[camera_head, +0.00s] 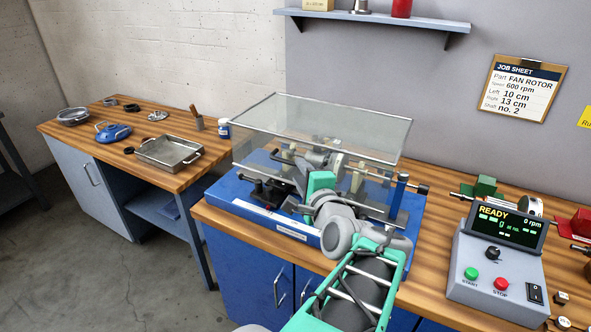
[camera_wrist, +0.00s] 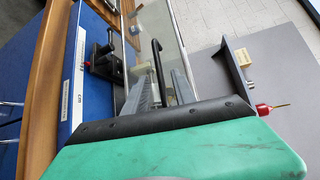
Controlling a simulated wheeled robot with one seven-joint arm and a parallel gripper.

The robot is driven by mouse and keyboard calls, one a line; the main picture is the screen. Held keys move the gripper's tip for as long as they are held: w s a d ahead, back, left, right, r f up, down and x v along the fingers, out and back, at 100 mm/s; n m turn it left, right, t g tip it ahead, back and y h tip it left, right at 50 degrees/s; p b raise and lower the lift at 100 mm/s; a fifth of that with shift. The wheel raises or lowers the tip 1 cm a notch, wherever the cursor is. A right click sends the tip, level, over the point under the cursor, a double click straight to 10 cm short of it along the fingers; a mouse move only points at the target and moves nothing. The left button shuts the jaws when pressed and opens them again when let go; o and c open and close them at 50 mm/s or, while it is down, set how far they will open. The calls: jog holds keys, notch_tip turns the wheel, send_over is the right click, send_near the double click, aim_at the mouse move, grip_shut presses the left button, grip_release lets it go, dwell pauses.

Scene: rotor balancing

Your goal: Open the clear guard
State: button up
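The clear guard (camera_head: 320,120) is a see-through box with a pale metal frame. It sits down over the blue balancing machine (camera_head: 238,205), so it is closed. My gripper is at the guard's front, with its green hand (camera_head: 320,182) partly hiding the machine's middle. In the wrist view, the two grey ridged fingers of my gripper (camera_wrist: 163,78) stand apart. A black bar handle (camera_wrist: 156,52) shows in the gap between them, beside the clear panel (camera_wrist: 190,30). I cannot tell whether the fingers touch the handle.
A control box (camera_head: 500,262) reading READY stands right of the machine. A wall shelf (camera_head: 375,20) hangs above and behind the guard. A metal tray (camera_head: 168,152) is on the left bench. Green and red parts crowd the bench's right end. Open floor lies at the lower left.

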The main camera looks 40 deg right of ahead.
aim_at(317, 154)
jog(key=x, duration=0.6)
jog(key=shift+p, duration=0.4)
jog(key=shift+c, duration=0.5)
grip_shut()
dwell(0.4)
